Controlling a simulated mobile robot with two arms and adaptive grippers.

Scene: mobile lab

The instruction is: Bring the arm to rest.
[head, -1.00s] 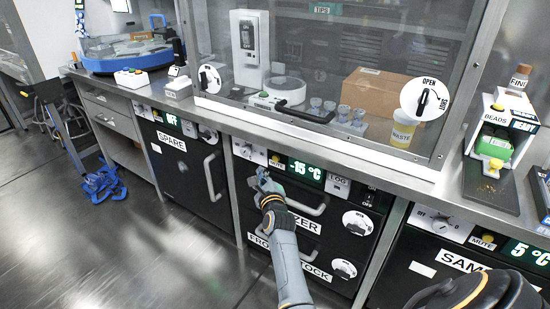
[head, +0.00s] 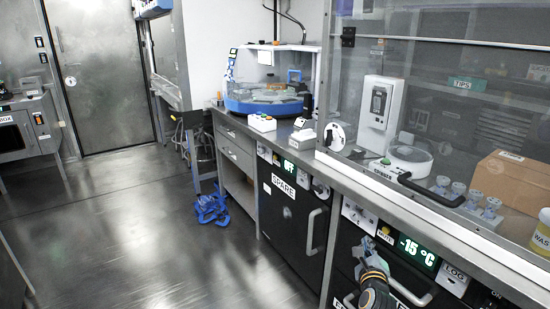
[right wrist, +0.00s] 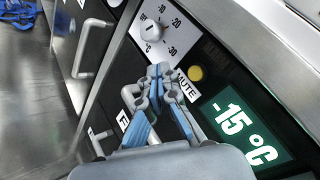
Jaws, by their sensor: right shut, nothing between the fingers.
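My right gripper (head: 367,250) is at the lower right of the head view, in front of the black freezer door below the green -15 °C display (head: 417,251). In the right wrist view its blue-and-grey fingers (right wrist: 161,70) are shut together with nothing between them. They overlap the panel beside the yellow MUTE button (right wrist: 196,73). I cannot tell whether they touch it. The freezer handle (head: 410,293) is just right of the gripper in the head view. My left gripper is not in view.
The SPARE unit (head: 283,213) with its vertical handle (head: 310,232) stands left of the freezer. A glass-fronted hood (head: 450,110) is above the bench. A blue heap (head: 211,206) lies on the floor. The floor (head: 130,235) at left is mostly clear, towards a metal door (head: 105,80).

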